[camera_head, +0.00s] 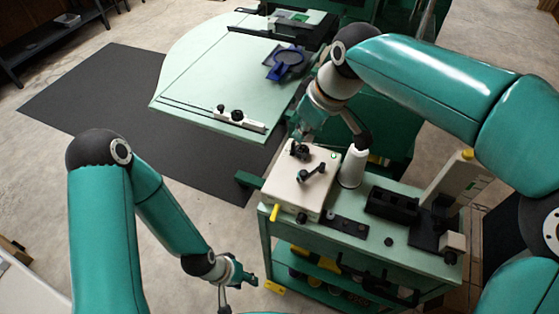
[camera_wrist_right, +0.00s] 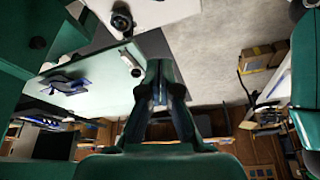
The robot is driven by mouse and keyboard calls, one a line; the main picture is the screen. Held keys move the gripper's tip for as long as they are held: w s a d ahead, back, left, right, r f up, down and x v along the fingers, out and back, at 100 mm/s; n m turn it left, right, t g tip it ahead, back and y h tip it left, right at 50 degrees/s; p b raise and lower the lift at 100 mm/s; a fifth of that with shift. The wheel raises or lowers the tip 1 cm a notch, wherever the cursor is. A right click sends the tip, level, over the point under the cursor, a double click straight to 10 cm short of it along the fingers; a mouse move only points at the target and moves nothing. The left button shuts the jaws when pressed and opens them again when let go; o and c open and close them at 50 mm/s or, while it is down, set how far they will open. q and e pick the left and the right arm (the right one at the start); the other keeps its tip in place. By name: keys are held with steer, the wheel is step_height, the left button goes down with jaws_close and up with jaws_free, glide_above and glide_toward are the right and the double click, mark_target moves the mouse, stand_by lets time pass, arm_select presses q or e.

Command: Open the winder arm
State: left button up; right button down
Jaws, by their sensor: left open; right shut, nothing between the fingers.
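The winder is a cream box (camera_head: 293,182) on the green cart. A black lever with round knobs (camera_head: 312,172) sits on its top, and a second black part (camera_head: 298,150) stands near its back edge. I cannot tell which one is the winder arm. My right gripper (camera_head: 302,130) is shut and empty, just behind and above the winder's back edge; I cannot tell if it touches. Its closed fingers (camera_wrist_right: 160,75) show in the right wrist view, below the cream top (camera_wrist_right: 155,10) and a black knob (camera_wrist_right: 122,20). My left gripper (camera_head: 238,284) is open and empty, left of the cart.
A white thread cone (camera_head: 352,167) stands right of the winder, close to my right arm. A black holder (camera_head: 391,205) and a pale upright block (camera_head: 449,180) stand further right. A pale green table (camera_head: 215,85) lies behind.

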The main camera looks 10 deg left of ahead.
mark_target(313, 172)
arm_select(q)
steer(key=shift+a, duration=0.2)
arm_select(e)
steer(key=shift+w+a, duration=0.15)
steer(key=shift+a, duration=0.2)
arm_select(q)
steer(key=shift+o, duration=0.8)
arm_select(e)
steer(key=x, duration=0.6)
steer(key=p+x, duration=0.1)
steer(key=x, duration=0.3)
steer(key=shift+s+d+f, duration=0.1)
steer(key=shift+s, duration=0.25)
steer(key=s+d, duration=0.2)
steer(key=shift+d+f, duration=0.2)
steer(key=shift+d, duration=0.1)
arm_select(q)
steer(key=shift+s+r, duration=0.15)
steer(key=shift+r, duration=0.5)
arm_select(e)
steer(key=shift+d+f, duration=0.15)
